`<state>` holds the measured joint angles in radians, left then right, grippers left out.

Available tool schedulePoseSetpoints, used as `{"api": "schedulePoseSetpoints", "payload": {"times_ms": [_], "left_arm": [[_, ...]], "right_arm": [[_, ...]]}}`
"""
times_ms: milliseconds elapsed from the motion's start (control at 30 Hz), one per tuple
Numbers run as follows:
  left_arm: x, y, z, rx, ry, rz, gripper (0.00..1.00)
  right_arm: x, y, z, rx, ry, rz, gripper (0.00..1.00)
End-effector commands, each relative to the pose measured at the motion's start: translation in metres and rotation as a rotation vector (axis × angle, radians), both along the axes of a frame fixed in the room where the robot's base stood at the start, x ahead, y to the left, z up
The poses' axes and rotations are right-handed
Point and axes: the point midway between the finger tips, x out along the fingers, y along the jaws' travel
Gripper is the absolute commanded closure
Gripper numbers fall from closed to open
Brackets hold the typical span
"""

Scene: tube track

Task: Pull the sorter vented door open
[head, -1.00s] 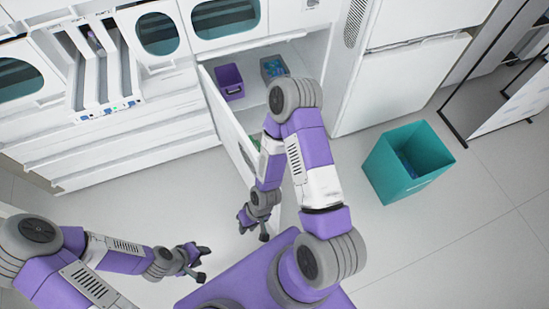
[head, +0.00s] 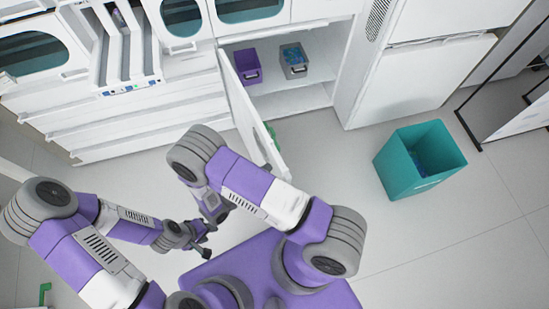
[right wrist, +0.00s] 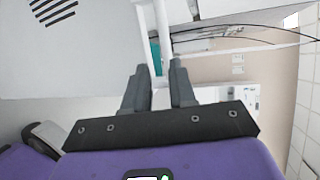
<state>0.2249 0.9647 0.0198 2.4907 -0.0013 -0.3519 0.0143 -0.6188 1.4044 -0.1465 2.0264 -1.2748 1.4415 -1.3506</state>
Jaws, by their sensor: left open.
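A white door (head: 240,105) stands swung out from the low cabinet and is wide open in the head view. Its vents cannot be made out there. A slotted white panel (right wrist: 45,30) shows at the top left of the right wrist view; I cannot tell whether it is this door. My right gripper (right wrist: 158,66) has its fingers apart with nothing held between them; a white upright edge shows beyond them. In the head view my right arm hides most of that gripper. My left gripper (head: 203,245) is open and empty over the floor, below the right wrist.
A teal bin (head: 410,170) stands on the floor to the right.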

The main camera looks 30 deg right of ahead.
Motion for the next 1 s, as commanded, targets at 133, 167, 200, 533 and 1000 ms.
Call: {"api": "schedulePoseSetpoints", "payload": {"times_ms": [133,167,200,533,1000], "left_arm": [[0.000,0.000,-0.005,0.000,0.000,0.000,0.57],[0.000,0.000,-0.005,0.000,0.000,0.000,0.57],[0.000,0.000,-0.006,0.000,0.000,0.000,0.57],[0.000,0.000,-0.011,0.000,-0.001,0.000,0.57],[0.000,0.000,-0.012,0.000,-0.001,0.000,0.57]], "right_arm": [[0.013,0.001,0.005,-0.062,-0.009,0.062,0.75],[0.015,-0.002,0.006,-0.065,-0.009,0.064,0.75],[0.016,-0.007,0.005,-0.068,-0.009,0.064,0.75],[0.032,-0.053,-0.004,-0.062,-0.009,0.060,0.75],[0.036,-0.065,-0.006,-0.061,-0.009,0.061,0.79]]}}
